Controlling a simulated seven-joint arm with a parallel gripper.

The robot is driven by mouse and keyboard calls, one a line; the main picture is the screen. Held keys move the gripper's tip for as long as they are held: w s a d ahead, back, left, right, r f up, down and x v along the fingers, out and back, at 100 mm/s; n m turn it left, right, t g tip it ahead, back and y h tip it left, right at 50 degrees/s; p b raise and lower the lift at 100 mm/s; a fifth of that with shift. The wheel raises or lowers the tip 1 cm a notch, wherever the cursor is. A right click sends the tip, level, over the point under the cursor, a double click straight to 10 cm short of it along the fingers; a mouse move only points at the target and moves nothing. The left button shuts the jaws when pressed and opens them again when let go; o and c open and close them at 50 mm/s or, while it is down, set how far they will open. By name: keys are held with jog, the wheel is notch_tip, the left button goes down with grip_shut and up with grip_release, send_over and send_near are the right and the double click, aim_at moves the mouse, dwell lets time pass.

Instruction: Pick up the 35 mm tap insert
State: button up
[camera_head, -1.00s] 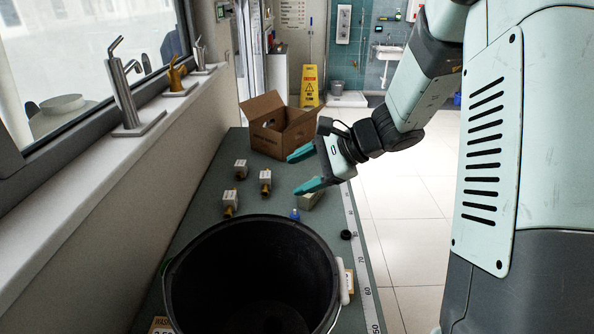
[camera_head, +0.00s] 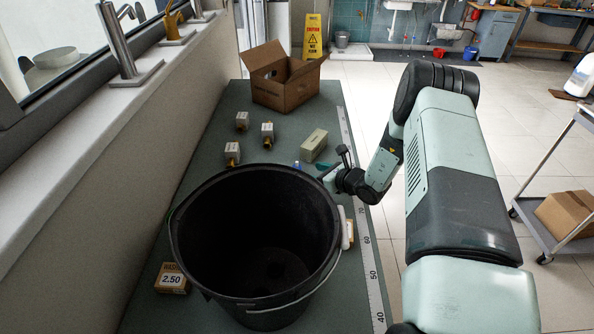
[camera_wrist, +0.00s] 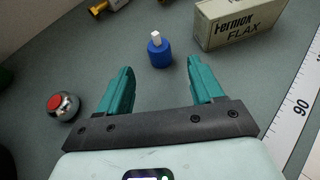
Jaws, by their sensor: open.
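The tap insert, a small blue cylinder with a white stem on top, stands upright on the green-grey bench; it is in the wrist view (camera_wrist: 158,52), just beyond the gap between my fingertips. In the head view the tap insert (camera_head: 297,165) shows only as a small blue spot behind the bucket rim. My gripper (camera_wrist: 158,70) is open and empty, one teal finger on each side of the line to the insert. In the head view my gripper (camera_head: 328,172) is low over the bench, right of the insert; its fingers are partly hidden.
A big black bucket (camera_head: 186,235) stands close in front. A flax box (camera_wrist: 238,22) stands right of the insert, a chrome piece with red top (camera_wrist: 64,104) to the left. White-and-brass valves (camera_head: 267,131) and an open carton (camera_head: 285,92) lie farther back.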

jog(key=shift+x, duration=3.2)
jog(key=shift+r, duration=0.15)
jog(key=shift+c, duration=0.4)
jog(key=c, duration=1)
